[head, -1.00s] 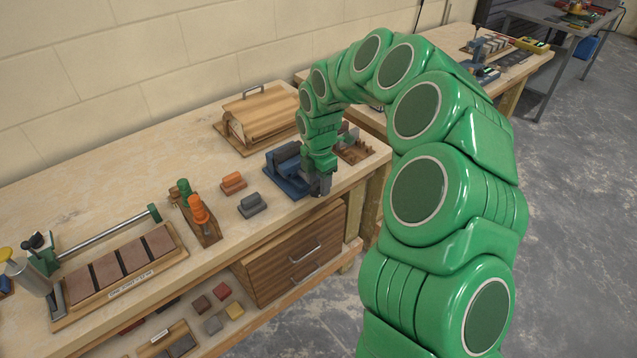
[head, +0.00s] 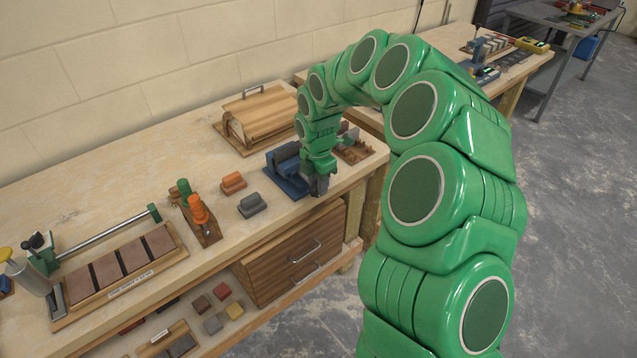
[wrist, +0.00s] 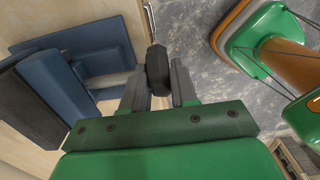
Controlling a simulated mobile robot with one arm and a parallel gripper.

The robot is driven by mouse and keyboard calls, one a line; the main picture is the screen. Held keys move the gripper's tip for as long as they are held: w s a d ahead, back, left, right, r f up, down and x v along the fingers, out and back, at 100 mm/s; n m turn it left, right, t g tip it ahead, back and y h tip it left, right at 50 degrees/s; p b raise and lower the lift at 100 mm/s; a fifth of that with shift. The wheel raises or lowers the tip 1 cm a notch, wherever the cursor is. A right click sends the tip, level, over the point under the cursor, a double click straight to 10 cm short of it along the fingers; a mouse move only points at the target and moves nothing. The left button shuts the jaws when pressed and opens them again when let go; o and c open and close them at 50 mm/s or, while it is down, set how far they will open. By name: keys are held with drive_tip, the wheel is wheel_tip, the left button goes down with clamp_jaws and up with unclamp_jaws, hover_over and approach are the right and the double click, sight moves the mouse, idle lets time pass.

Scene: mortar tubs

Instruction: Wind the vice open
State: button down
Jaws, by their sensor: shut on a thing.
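The blue vice (head: 284,168) sits on the workbench near its front right edge. It also fills the left of the wrist view (wrist: 82,65). My gripper (head: 319,190) is at the vice's front side, by the bench edge. In the wrist view my gripper (wrist: 158,85) is shut on a dark, rounded handle (wrist: 157,62) beside the vice. My arm hides part of the vice in the head view, and how wide the vice's jaws stand is hard to tell.
Orange (head: 232,182) and grey (head: 251,205) blocks lie left of the vice. A wooden box with a handle (head: 262,118) stands behind it. A brown rack (head: 355,151) is to the right. A drawer unit (head: 295,255) is below the bench edge.

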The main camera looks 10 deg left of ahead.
drive_tip(key=shift+s+a+t+h, duration=0.1)
drive_tip(key=shift+a+t+h, duration=0.05)
drive_tip(key=shift+t+h, duration=0.4)
drive_tip(key=shift+s+a+t+h, duration=0.1)
drive_tip(key=shift+t+h, duration=0.45)
drive_tip(key=shift+s+a+f+t+h, duration=0.1)
drive_tip(key=shift+a+t+h, duration=0.1)
drive_tip(key=shift+t+h, duration=0.45)
drive_tip(key=shift+s+a+f+t+h, duration=0.1)
drive_tip(key=shift+a+t+h, duration=0.05)
drive_tip(key=shift+t+h, duration=0.45)
drive_tip(key=c, duration=1.8)
unclamp_jaws()
drive_tip(key=shift+s+a+f+t+h, duration=0.1)
drive_tip(key=shift+a+f+t+h, duration=0.1)
drive_tip(key=shift+t+h, duration=0.7)
drive_tip(key=shift+s+a+f+t+h, duration=0.1)
drive_tip(key=shift+a+t+h, duration=0.05)
drive_tip(key=shift+t+h, duration=0.65)
drive_tip(key=shift+c, duration=0.2)
drive_tip(key=shift+s+a+f+t+h, duration=0.1)
drive_tip(key=shift+f+t+h, duration=0.1)
drive_tip(key=shift+t+h, duration=0.5)
drive_tip(key=shift+f+t+h, duration=0.2)
drive_tip(key=shift+t+h, duration=0.35)
drive_tip(key=shift+t, duration=0.2)
